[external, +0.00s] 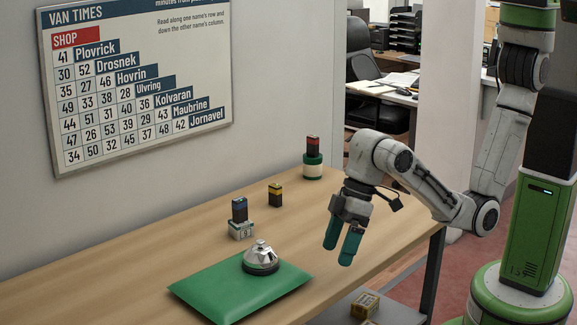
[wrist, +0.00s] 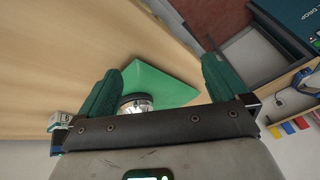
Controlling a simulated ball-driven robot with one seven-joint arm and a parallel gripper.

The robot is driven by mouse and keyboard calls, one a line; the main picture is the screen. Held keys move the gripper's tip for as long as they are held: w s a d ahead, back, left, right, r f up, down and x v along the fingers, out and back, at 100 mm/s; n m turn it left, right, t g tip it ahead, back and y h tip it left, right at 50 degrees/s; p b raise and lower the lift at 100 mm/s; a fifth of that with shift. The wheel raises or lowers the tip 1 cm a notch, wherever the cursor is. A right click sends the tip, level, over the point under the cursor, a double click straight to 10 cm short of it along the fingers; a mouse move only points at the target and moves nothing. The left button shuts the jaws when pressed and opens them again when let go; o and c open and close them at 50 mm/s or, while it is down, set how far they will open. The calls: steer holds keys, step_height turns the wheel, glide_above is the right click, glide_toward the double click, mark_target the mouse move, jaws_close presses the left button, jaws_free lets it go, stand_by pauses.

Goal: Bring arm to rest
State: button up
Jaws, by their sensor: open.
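My gripper (external: 341,246) hangs over the right part of the wooden counter (external: 120,268), its teal fingers pointing down. The fingers are apart with nothing between them in the external view. In the wrist view my gripper (wrist: 155,85) also shows open, with the counter, a green padded parcel (wrist: 160,83) and a silver bell beyond the fingers. In the external view the bell (external: 261,255) stands on the green parcel (external: 220,294), to the left of my gripper and apart from it.
A blue-topped block (external: 239,210) stands on a small white box (external: 241,230). A yellow-banded block (external: 275,194) stands behind. A red-topped block (external: 312,145) sits on a green and white round base (external: 313,167). A small cardboard box (external: 365,304) lies on a lower grey surface.

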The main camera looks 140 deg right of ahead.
steer(key=s+a+f+n+y+p, duration=0.1)
steer(key=s+a+f+n+y, duration=0.15)
steer(key=s+a, duration=0.4)
steer(key=s+a+f+n+g+h+b, duration=0.2)
steer(key=s+f+b, duration=0.5)
steer(key=s+f, duration=1)
steer(key=s+a+n+g, duration=0.1)
steer(key=s+n, duration=0.1)
steer(key=s, duration=0.1)
steer(key=shift+s+g, duration=0.25)
steer(key=shift+g, duration=0.05)
steer(key=shift+a+f, duration=0.1)
